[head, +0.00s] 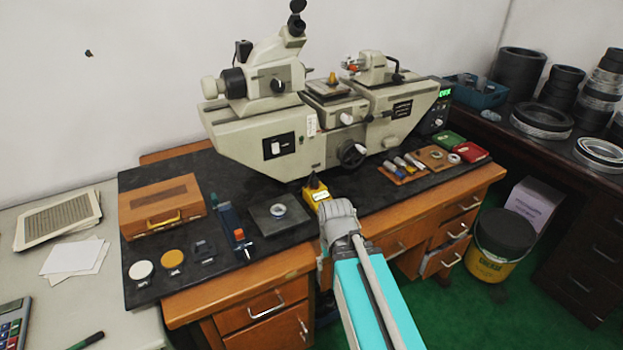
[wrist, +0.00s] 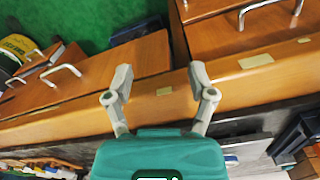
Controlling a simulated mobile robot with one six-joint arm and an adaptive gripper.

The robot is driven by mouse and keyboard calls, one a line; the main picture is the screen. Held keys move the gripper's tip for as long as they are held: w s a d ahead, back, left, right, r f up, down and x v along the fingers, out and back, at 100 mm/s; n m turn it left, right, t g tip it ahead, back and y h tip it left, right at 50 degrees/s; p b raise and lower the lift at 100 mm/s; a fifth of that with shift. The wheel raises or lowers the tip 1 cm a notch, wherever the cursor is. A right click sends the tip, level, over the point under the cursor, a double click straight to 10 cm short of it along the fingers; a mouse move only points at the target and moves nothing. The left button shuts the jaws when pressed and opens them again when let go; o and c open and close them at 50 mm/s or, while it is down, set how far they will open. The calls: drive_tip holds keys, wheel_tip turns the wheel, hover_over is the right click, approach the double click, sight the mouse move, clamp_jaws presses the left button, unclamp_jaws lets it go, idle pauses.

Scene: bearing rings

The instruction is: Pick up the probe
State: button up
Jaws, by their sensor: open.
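I cannot tell for sure which item is the probe. Candidates in the head view are several small slim tools (head: 402,167) lying on a wooden board right of the microscope-like machine, and a yellow labelled piece (head: 316,192) on the dark mat just behind my wrist. My gripper (wrist: 160,72) shows in the wrist view with its two grey fingers apart and nothing between them. It is over the desk's front edge and drawers. In the head view my arm hides its fingertips.
The large beige measuring machine (head: 262,142) stands behind. Red and green boxes (head: 470,152) lie at the right end.

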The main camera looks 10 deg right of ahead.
wheel_tip(320, 180, up, 14)
drive_tip(key=w+p, duration=0.2)
drive_tip(key=p, duration=1.1)
wheel_tip(320, 180, up, 6)
drive_tip(key=r+m+p, duration=0.1)
drive_tip(key=m+p, duration=0.5)
drive_tip(key=m, duration=0.8)
hover_over(314, 177)
drive_tip(key=shift+s+f, duration=0.1)
drive_tip(key=shift+f, duration=0.15)
wheel_tip(314, 177, down, 9)
drive_tip(key=b, duration=0.8)
drive_tip(key=shift+r, duration=0.2)
drive_tip(key=shift+f, duration=0.1)
